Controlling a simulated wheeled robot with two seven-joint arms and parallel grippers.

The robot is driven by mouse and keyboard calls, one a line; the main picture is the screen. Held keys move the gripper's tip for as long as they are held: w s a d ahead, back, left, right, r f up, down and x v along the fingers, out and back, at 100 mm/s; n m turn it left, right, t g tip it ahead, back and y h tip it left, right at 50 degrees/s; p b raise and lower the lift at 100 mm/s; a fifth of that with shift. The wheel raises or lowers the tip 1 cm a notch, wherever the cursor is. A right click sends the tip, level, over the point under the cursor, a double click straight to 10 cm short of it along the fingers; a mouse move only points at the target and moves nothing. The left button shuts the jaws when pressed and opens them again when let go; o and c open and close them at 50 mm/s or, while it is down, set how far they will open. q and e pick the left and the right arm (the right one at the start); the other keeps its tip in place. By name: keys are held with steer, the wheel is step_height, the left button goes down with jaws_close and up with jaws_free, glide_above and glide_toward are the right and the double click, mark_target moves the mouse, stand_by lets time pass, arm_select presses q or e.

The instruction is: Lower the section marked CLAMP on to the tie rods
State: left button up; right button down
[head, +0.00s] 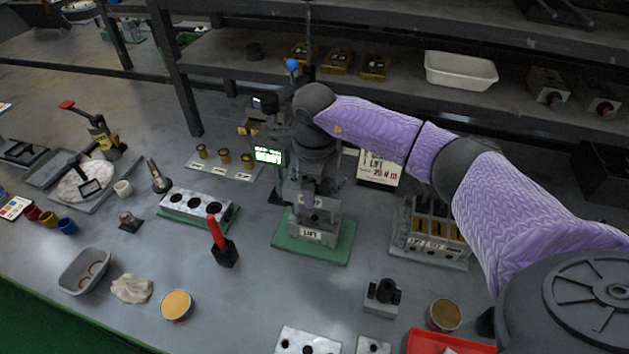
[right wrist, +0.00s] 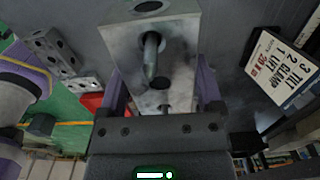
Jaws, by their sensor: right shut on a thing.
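My right gripper (head: 310,188) points down over the stack on the green mat (head: 283,243). It is shut on a grey metal section, which shows between the purple fingers in the right wrist view (right wrist: 165,90). I cannot read a CLAMP mark on it. A metal rod (right wrist: 151,58) shows at one of its holes; other holes are dark. Below, the section marked LIFT (head: 311,237) sits on the mat. The gripper hides much of the stack, so I cannot tell whether the two sections touch. My left gripper is out of view.
A sign (head: 378,168) listing TILT, CLAMP and LIFT stands behind the stack. A rack of sections (head: 430,245) is at the right. A red-handled tool in a black holder (head: 224,252) and a holed metal block (head: 197,207) are at the left. A lit display (head: 268,156) stands close behind.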

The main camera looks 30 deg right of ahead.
steer(key=shift+f, duration=0.35)
jaws_free()
step_height(320, 180, up, 10)
steer(key=shift+f+p, duration=0.2)
steer(key=shift+p, duration=0.55)
steer(key=shift+r, duration=0.2)
